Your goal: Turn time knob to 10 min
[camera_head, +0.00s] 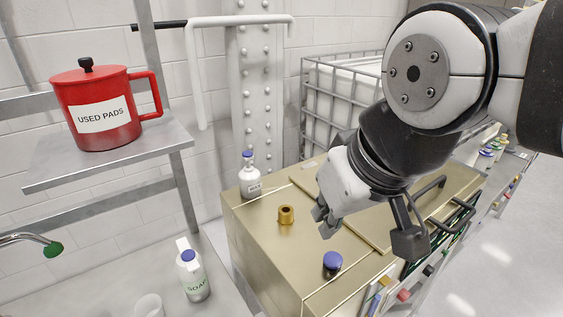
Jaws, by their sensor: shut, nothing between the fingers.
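A gold-coloured box-shaped machine (255,250) stands in the middle, with a flat top. Small coloured controls line its right-hand front side, among them a red one (404,295) and a black one (428,270). No label or scale is readable, so I cannot tell which is the time knob or where it is set. My gripper (326,222) is above the machine's top, shut and empty, apart from the controls. My arm and gripper hide part of the top and front.
On the machine's top are a brass fitting (286,215), a blue-capped item (332,263) and a white bottle (250,178). Dark bar handles (452,222) stick up at right. A red can (98,105) sits on a shelf at left. A soap bottle (193,276) stands below.

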